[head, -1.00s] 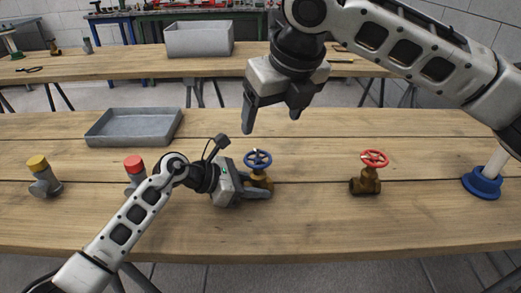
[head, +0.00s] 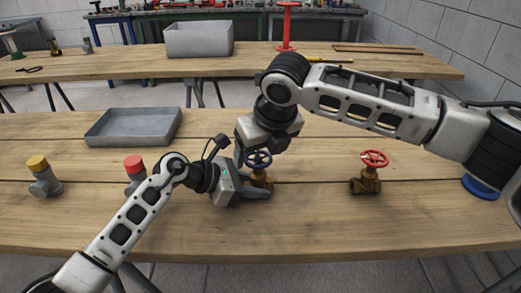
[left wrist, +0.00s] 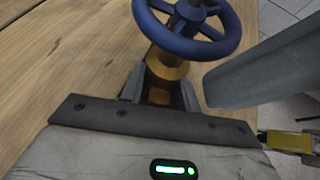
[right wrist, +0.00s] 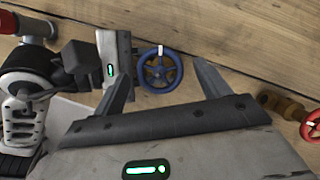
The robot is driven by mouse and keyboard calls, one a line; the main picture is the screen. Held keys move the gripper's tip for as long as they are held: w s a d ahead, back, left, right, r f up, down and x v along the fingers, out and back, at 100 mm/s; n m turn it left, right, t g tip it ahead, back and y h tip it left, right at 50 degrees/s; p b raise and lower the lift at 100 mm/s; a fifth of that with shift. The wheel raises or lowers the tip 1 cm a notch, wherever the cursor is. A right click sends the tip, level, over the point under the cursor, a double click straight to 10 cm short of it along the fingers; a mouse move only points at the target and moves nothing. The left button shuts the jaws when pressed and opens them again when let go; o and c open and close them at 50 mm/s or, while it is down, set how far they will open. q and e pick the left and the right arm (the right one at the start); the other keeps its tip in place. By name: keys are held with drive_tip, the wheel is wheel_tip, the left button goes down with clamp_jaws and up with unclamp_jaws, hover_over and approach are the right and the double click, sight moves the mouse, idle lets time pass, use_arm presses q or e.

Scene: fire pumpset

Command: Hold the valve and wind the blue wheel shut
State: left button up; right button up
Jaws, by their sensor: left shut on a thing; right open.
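The blue wheel (head: 258,160) tops a brass valve (head: 258,190) standing upright on the near table. It also shows in the left wrist view (left wrist: 190,48) and the right wrist view (right wrist: 160,73). My left gripper (head: 258,187) is shut on the valve's brass body, below the wheel; in the left wrist view its fingers (left wrist: 160,90) lie on both sides of the brass. My right gripper (head: 258,160) points down from above, open, with a finger on each side of the wheel. In the right wrist view its fingertips (right wrist: 163,75) stand apart from the rim.
A brass valve with a red wheel (head: 374,159) stands to the right. A grey tray (head: 135,128) lies at the back left. Pipe fittings with a yellow cap (head: 38,163) and a red cap (head: 134,164) stand on the left. A blue-based object (head: 485,187) is partly hidden by my right arm.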

drive_tip(key=c, duration=1)
drive_tip(key=shift+m, duration=0.4)
drive_tip(key=m, duration=0.1)
drive_tip(key=m+h, duration=0.1)
drive_tip(key=m, duration=0.1)
drive_tip(key=shift+a+t+h, duration=0.2)
drive_tip(key=shift+t+h, duration=0.1)
drive_tip(key=shift+a+m+h, duration=0.15)
drive_tip(key=shift+m+h, duration=0.55)
drive_tip(key=shift+m, duration=1.3)
drive_tip(key=o, duration=1)
